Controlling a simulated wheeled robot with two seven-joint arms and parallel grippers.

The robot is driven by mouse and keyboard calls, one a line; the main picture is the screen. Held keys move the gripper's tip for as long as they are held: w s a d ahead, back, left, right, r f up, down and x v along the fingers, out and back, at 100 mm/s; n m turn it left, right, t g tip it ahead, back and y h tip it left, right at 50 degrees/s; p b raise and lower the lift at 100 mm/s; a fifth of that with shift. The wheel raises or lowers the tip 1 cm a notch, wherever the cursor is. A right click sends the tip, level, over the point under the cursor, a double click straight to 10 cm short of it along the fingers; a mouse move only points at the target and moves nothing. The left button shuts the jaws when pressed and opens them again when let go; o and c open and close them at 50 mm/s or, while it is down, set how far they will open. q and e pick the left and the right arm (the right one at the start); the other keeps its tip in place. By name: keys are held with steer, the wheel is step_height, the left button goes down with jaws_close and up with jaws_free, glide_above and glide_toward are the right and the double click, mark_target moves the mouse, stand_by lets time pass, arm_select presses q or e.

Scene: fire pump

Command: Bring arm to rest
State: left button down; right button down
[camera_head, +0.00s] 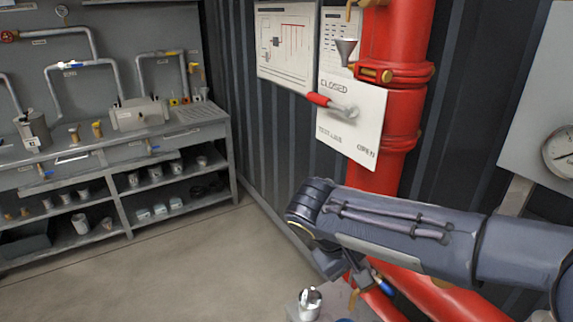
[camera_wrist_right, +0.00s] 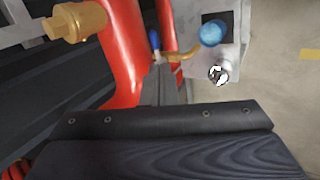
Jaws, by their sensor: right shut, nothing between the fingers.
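My right arm (camera_head: 400,230) reaches in from the right in the head view, in front of the red pipe. Its right gripper (camera_head: 352,278) points down below the wrist and is partly hidden by it. In the right wrist view the right gripper (camera_wrist_right: 165,72) is shut and empty. Its tip shows close to a small brass valve (camera_wrist_right: 183,54) with a blue handle (camera_wrist_right: 154,40); I cannot tell whether they touch. My left gripper is not in view.
A red standpipe (camera_head: 400,110) stands behind my arm, with a red-handled lever (camera_head: 320,100) on a CLOSED/OPEN sign (camera_head: 350,125). A gauge panel (camera_head: 540,90) is at the right. A workbench (camera_head: 90,150) stands at the left. The floor (camera_head: 190,265) between is clear.

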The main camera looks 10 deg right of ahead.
steer(key=s+f+m+t+y, duration=0.2)
steer(key=s+y, duration=0.3)
steer(key=s, duration=0.3)
steer(key=s+f+m+t+y, duration=0.2)
steer(key=s+f+y, duration=0.1)
steer(key=s+y, duration=0.2)
steer(key=s, duration=0.2)
steer(key=shift+s+f, duration=0.3)
steer(key=shift+s, duration=0.1)
steer(key=shift+s, duration=0.1)
